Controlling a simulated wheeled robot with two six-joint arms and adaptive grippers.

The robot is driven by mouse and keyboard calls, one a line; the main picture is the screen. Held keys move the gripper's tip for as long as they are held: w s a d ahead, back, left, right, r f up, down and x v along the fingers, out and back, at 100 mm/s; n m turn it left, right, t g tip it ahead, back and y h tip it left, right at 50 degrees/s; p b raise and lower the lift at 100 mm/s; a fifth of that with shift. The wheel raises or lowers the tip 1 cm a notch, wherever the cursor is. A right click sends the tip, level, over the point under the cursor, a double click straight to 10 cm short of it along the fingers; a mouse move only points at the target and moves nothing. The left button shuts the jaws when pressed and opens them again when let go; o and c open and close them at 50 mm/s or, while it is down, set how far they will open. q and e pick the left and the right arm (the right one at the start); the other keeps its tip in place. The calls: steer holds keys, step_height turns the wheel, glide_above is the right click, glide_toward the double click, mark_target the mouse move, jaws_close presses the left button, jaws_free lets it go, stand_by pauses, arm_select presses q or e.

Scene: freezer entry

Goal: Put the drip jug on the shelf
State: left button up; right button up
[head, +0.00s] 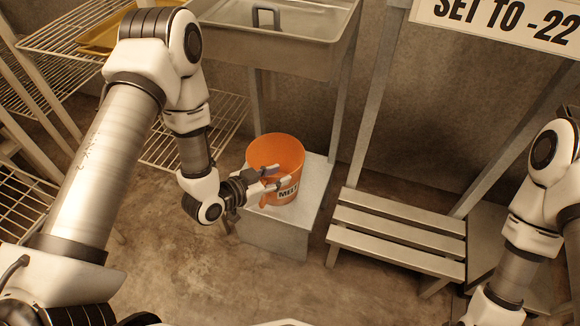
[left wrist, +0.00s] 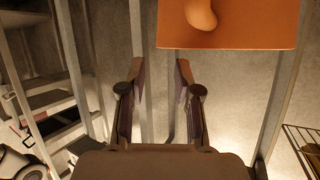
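The drip jug is an orange, open-topped vessel (head: 275,154) with a "MELT" label, upright on a grey block (head: 275,238) below the sink. My left gripper (head: 277,178) is in front of the jug's near side, its fingers apart. In the left wrist view the open fingers (left wrist: 160,72) have nothing between them. The jug's orange wall and a rounded handle-like part (left wrist: 200,14) show above and right of the fingertips there. Whether a finger touches the jug is unclear. Wire shelves (head: 205,120) stand at the left. My right gripper is out of view.
A metal sink (head: 290,50) overhangs behind the jug, with legs either side. A slatted step (head: 395,235) stands right of the block. A yellow tray (head: 105,38) lies on the upper left wire shelf. The floor in front is clear.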

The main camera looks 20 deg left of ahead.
arm_select(q)
steer(key=p+v, duration=0.1)
steer(key=v, duration=0.5)
steer(key=s+a+f+n+g+y, duration=0.1)
steer(key=s+f+n+g+y, duration=0.2)
steer(key=s+f+g, duration=0.3)
steer(key=s+a+f+n+g+y, duration=0.2)
steer(key=s+f, duration=0.6)
steer(key=s, duration=0.7)
steer(key=n+g+y, duration=0.1)
steer(key=n+g, duration=0.1)
steer(key=g, duration=0.1)
steer(key=shift+a+f+g, duration=0.2)
steer(key=shift+a+g, duration=0.05)
steer(key=shift+g, duration=0.15)
